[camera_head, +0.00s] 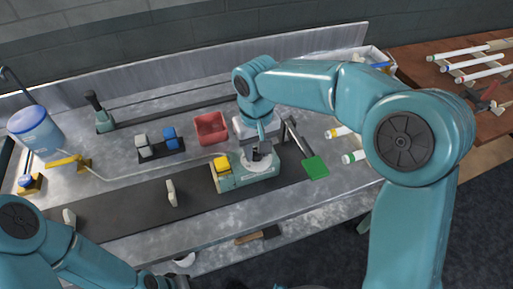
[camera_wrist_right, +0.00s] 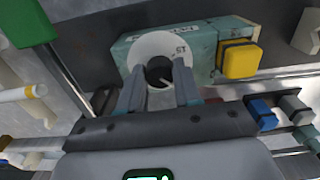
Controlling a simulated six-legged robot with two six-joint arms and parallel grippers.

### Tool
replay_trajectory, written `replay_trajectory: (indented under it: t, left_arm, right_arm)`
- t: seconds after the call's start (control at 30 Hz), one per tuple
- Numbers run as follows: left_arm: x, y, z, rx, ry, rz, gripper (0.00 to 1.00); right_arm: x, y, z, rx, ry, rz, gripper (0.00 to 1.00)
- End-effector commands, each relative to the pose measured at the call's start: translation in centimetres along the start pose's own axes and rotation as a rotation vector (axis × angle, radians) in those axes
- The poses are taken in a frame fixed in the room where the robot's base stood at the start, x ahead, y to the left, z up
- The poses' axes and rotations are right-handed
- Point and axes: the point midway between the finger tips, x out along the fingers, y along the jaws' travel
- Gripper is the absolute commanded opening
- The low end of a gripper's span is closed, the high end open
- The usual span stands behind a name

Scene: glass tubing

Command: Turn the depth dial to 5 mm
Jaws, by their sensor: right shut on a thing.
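The teal unit (camera_head: 250,178) sits on the dark belt strip, with a yellow block on its left end. In the right wrist view, its depth dial is a pale round plate (camera_wrist_right: 180,45) with a dark knob (camera_wrist_right: 159,70) at its centre. Some lettering shows on the plate, but I cannot read the setting. My right gripper (camera_head: 258,158) reaches down onto the unit from above. Its two fingers, in the wrist view (camera_wrist_right: 160,90), are shut on the knob and cover part of the plate.
The yellow block (camera_wrist_right: 240,60) is close beside the dial. A red bin (camera_head: 211,128), a blue and grey block pair (camera_head: 157,143) and a green paddle (camera_head: 315,167) surround the unit. A blue-lidded jar (camera_head: 35,130) stands at far left. Glass tubes (camera_head: 472,60) lie on the right-hand table.

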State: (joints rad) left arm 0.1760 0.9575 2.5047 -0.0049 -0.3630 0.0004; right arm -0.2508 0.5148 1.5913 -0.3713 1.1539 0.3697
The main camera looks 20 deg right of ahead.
Motion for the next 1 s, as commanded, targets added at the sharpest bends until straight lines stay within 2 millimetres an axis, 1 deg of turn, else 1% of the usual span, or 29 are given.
replay_trajectory:
  t: [0.3,0.6,0.8,1.0]
  left_arm:
    - [0.41,-0.15,-0.01,0.000,0.000,0.000,0.43]
    - [0.73,-0.26,-0.01,0.000,0.000,0.000,0.43]
    - [0.89,-0.32,-0.02,0.000,0.000,0.000,0.43]
    - [0.98,-0.35,-0.02,0.000,0.000,0.000,0.43]
  right_arm:
    - [-0.08,0.00,-0.10,0.298,0.005,-0.001,0.03]
    - [-0.12,0.01,-0.12,0.559,0.005,-0.002,0.03]
    - [-0.15,0.02,-0.14,0.690,0.006,-0.003,0.03]
    - [-0.18,0.03,-0.15,0.773,0.007,-0.003,0.03]
